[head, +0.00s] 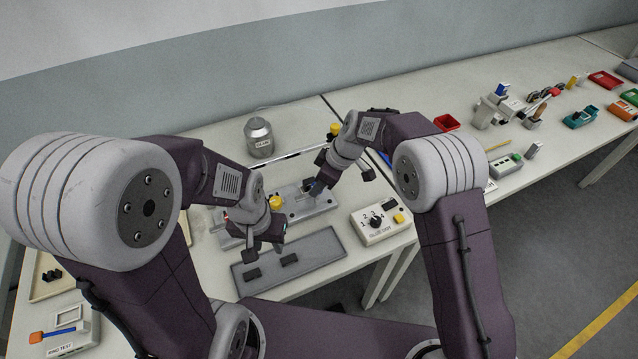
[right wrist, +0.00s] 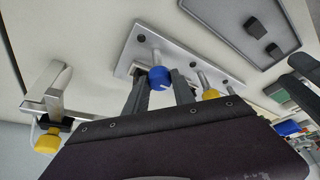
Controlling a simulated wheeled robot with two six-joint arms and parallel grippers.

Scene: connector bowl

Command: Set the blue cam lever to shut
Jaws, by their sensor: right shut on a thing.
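The blue cam lever shows in the right wrist view as a silver stem with a round blue knob (right wrist: 158,77), rising from a light grey plate (right wrist: 185,50). My right gripper (right wrist: 160,92) is shut on the blue knob, with one dark finger on each side. In the head view my right gripper (head: 316,187) reaches down onto the same plate (head: 318,208) and hides the blue knob. A second lever with a yellow knob (right wrist: 210,94) stands beside it. My left gripper (head: 264,243) hangs over the plate's left front part; its finger gap is unclear.
A grey tray (head: 325,249) with dark blocks lies in front of the plate. A dial box (head: 383,224) stands right of it, and a silver canister (head: 259,138) behind. A metal fixture with a yellow knob (right wrist: 47,143) is near my right gripper.

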